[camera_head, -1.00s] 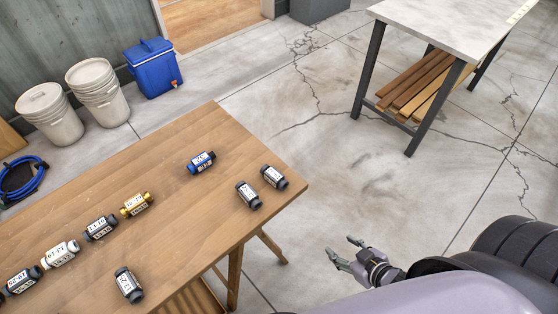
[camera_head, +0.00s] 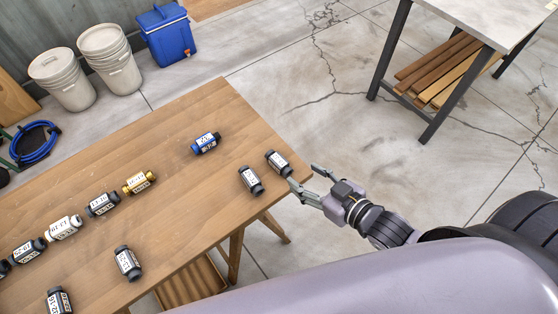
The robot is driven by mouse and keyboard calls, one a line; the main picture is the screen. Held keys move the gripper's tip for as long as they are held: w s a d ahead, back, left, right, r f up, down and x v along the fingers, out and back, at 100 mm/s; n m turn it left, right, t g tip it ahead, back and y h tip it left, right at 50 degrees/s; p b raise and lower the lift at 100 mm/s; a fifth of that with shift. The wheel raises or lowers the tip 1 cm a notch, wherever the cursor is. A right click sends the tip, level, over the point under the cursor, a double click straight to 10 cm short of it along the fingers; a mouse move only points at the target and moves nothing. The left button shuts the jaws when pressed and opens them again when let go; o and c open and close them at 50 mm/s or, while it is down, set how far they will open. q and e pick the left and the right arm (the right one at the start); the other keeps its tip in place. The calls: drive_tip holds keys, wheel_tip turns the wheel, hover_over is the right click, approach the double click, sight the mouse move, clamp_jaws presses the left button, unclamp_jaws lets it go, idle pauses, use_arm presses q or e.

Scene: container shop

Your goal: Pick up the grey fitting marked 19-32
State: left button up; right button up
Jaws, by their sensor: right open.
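Several dark grey fittings with white labels lie on the wooden table (camera_head: 190,190). One grey fitting (camera_head: 278,163) is near the table's right corner, with another grey fitting (camera_head: 251,180) just left of it. A third grey fitting (camera_head: 127,263) lies near the front edge, and a fourth (camera_head: 59,300) is at the bottom of the picture. I cannot read for certain which label says 19-32. My right gripper (camera_head: 304,176) is open and empty by the table's right corner, close to the corner fitting. My left gripper is out of view.
A blue fitting (camera_head: 205,143), a gold fitting (camera_head: 139,182), a white fitting (camera_head: 64,228) and more grey ones share the table. The middle of the tabletop is clear. Behind are white buckets (camera_head: 110,59), a blue cooler (camera_head: 166,37) and a grey-topped table (camera_head: 490,22).

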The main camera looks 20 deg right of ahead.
sight(284, 166)
drive_tip(key=x, duration=0.6)
drive_tip(key=p+x, duration=0.1)
drive_tip(key=x, duration=0.2)
drive_tip(key=shift+w+a+f, duration=0.1)
drive_tip(key=shift+a+f, duration=0.1)
drive_tip(key=shift+f, duration=0.3)
drive_tip(key=shift+c, duration=0.2)
drive_tip(key=shift+r, duration=0.1)
clamp_jaws()
